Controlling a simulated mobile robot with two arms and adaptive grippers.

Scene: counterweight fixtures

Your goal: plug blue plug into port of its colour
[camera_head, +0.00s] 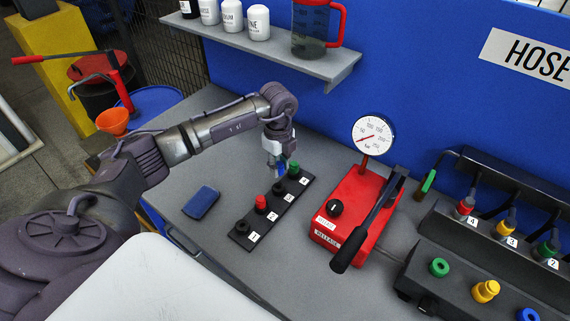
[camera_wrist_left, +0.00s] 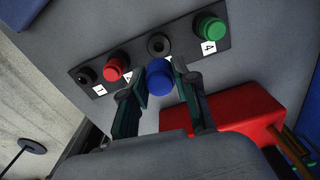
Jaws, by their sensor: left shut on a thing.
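The blue plug (camera_wrist_left: 159,78) is between the fingers of my left gripper (camera_wrist_left: 158,98) in the left wrist view. In the head view my left gripper (camera_head: 276,170) is shut on it, over the far part of the numbered black rack (camera_head: 241,236), and mostly hides the plug. In the wrist view the plug appears beside the open seat (camera_wrist_left: 158,45) between the red and green plugs; whether it is clear of the rack I cannot tell. A blue ring-shaped port (camera_head: 528,314) shows at the lower right of the head view, partly cut off. My right gripper is not in view.
The rack also holds a red plug (camera_head: 261,202) and a green plug (camera_head: 293,168). A red hand pump (camera_head: 353,207) with gauge and lever stands between rack and ports. Green (camera_head: 439,267) and yellow (camera_head: 486,291) ports sit beside the blue one. A blue box (camera_head: 201,202) lies left.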

